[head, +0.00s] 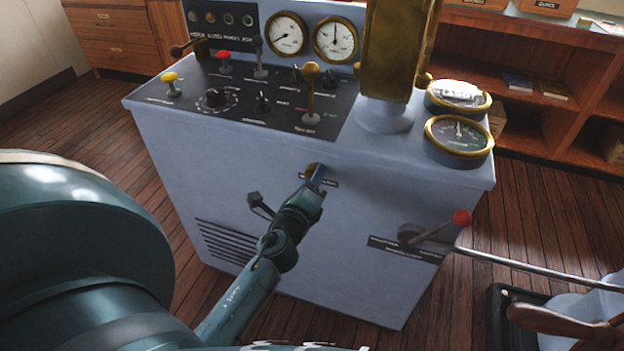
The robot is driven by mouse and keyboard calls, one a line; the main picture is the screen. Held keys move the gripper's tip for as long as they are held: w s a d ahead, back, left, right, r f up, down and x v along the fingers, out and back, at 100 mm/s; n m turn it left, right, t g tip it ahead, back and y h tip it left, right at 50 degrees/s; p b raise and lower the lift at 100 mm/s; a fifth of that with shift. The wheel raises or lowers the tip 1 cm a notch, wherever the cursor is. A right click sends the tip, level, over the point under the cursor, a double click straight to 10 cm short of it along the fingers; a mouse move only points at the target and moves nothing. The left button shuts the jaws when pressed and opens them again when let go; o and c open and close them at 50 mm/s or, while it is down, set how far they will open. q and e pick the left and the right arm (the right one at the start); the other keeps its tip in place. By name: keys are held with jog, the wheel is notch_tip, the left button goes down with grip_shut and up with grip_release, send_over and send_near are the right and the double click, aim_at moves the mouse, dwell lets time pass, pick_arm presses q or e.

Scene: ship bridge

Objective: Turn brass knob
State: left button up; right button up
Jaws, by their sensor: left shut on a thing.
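The brass knob (311,170) is on the upper front face of the grey-blue console (370,230), above a small dark label. My left gripper (316,178) reaches up to it from below, with its fingertips closed around the knob. The fingers hide much of the knob, so I cannot tell how it is turned. My right gripper is not in view.
The console top has a brass-handled lever (311,85), a yellow knob (171,82), a red knob (223,58) and several gauges. A red-tipped lever (440,228) sticks out of the front face at right. Wooden shelves (550,110) stand behind.

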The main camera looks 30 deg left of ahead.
pick_arm(q)
jog(key=shift+r+m, duration=0.15)
jog(key=shift+m, duration=0.15)
dwell(0.4)
jog(key=o, duration=1)
jog(key=shift+f, duration=0.2)
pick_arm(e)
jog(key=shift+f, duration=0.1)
